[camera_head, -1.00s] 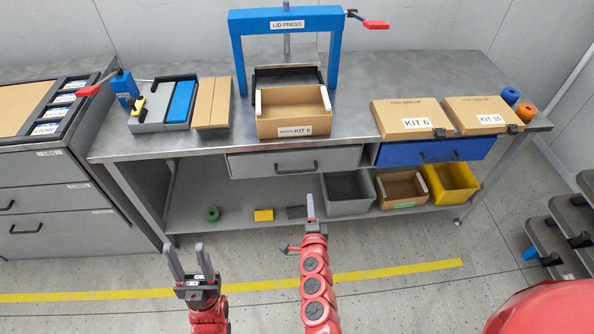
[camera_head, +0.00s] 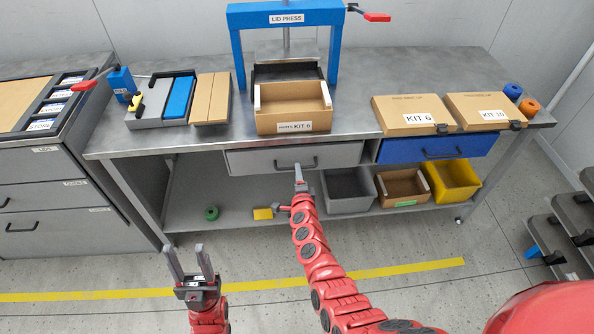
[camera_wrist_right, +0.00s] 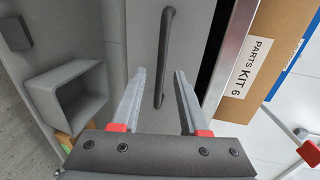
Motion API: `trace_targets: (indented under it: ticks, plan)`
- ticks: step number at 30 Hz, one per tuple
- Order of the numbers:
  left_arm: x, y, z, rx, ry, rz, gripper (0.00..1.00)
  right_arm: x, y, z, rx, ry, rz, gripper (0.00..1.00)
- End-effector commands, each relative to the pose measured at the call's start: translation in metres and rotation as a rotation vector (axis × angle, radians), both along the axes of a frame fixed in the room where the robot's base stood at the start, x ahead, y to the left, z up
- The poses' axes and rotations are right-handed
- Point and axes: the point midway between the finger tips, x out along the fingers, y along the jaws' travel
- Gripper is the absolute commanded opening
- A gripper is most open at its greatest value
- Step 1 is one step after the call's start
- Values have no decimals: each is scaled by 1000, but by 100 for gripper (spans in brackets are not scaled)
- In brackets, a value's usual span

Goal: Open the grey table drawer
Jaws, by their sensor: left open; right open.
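The grey table drawer (camera_head: 340,156) sits under the tabletop, left of the blue drawer, and looks shut. Its dark bar handle (camera_head: 296,166) is on the front face. My right gripper (camera_head: 299,176) is just in front of and below this handle. In the right wrist view the handle (camera_wrist_right: 163,60) lies ahead between the open fingers of the right gripper (camera_wrist_right: 160,88), its lower end about level with the fingertips. I cannot tell if they touch. My left gripper (camera_head: 189,262) is open and empty, low in front of the table, away from the drawer.
A blue drawer (camera_head: 436,149) is to the right. On the shelf below are a grey bin (camera_head: 350,206), a cardboard box (camera_head: 402,186) and a yellow bin (camera_head: 452,182). The PARTS KIT 6 box (camera_head: 293,120) stands above the drawer, by the blue lid press (camera_head: 236,18).

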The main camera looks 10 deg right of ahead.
Motion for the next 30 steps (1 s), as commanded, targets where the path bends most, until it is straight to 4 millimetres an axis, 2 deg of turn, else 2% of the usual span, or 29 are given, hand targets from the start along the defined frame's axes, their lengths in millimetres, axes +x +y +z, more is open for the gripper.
trace_targets:
  ticks: [3, 9, 20, 23, 27, 28, 30]
  plan:
    - [0, 0, -14, 0, 0, 0, 50, 18, 1, -6, -3, -2, 3, 44]
    - [0, 0, -23, 0, 0, 0, 50, 34, 1, -8, 1, -1, 3, 44]
    - [0, 0, -23, 0, 0, 0, 50, 39, 0, -7, 0, -1, 0, 44]
    - [0, 0, -23, 0, 0, 0, 50, 39, 0, -7, 0, 0, 0, 30]
    - [0, 0, -23, 0, 0, 0, 50, 39, 0, -7, 0, 0, 0, 4]
    - [0, 0, -23, 0, 0, 0, 50, 39, 0, -7, 0, 0, 0, 0]
    - [0, 0, -23, 0, 0, 0, 50, 38, 0, -7, 0, 0, 0, 0]
